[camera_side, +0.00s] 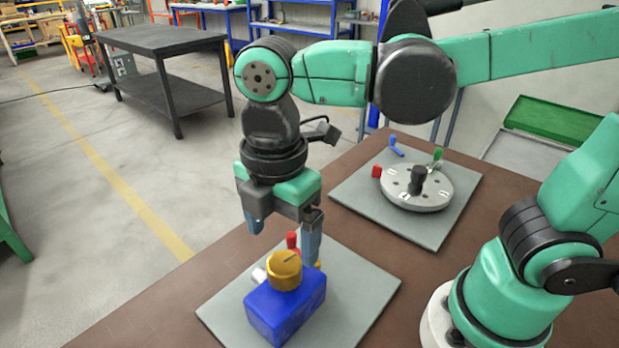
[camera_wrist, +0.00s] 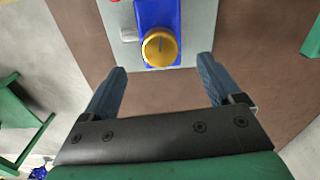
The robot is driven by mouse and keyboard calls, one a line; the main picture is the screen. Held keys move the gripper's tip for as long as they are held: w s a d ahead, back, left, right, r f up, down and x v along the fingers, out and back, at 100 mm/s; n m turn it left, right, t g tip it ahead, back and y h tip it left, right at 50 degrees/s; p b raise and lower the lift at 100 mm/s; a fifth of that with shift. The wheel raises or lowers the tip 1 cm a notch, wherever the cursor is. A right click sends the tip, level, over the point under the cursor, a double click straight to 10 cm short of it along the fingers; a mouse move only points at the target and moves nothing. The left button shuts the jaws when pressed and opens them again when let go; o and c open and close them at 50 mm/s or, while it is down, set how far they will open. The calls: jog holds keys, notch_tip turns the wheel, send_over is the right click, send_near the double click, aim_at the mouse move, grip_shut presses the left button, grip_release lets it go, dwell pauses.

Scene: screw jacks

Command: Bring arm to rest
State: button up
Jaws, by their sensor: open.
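My gripper (camera_side: 283,232) is open and empty, pointing down above the near grey plate. Its two blue fingers also show in the wrist view (camera_wrist: 163,90), spread apart. A blue block (camera_side: 285,312) with a yellow knob (camera_side: 284,270) on top stands on the near grey plate (camera_side: 362,283). The knob bears a dark line and shows in the wrist view (camera_wrist: 160,48) ahead of the fingers, with the blue block (camera_wrist: 156,12) under it. In the side view the fingertips are close behind the knob; I cannot tell the exact gap.
A red part (camera_side: 292,241) and a pale cylinder (camera_side: 259,275) are beside the blue block. The brown table (camera_side: 170,303) has bare room at left.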

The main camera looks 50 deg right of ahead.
jog(key=w+d+m+t, duration=0.2)
jog(key=d+m, duration=0.4)
jog(key=m, duration=0.3)
jog(key=w+d+f+m+t, duration=0.1)
jog(key=d+m+t, duration=0.4)
jog(key=m, duration=0.5)
jog(key=shift+w+d+f, duration=0.15)
jog(key=shift+w+d, duration=0.2)
jog(key=shift+d, duration=0.75)
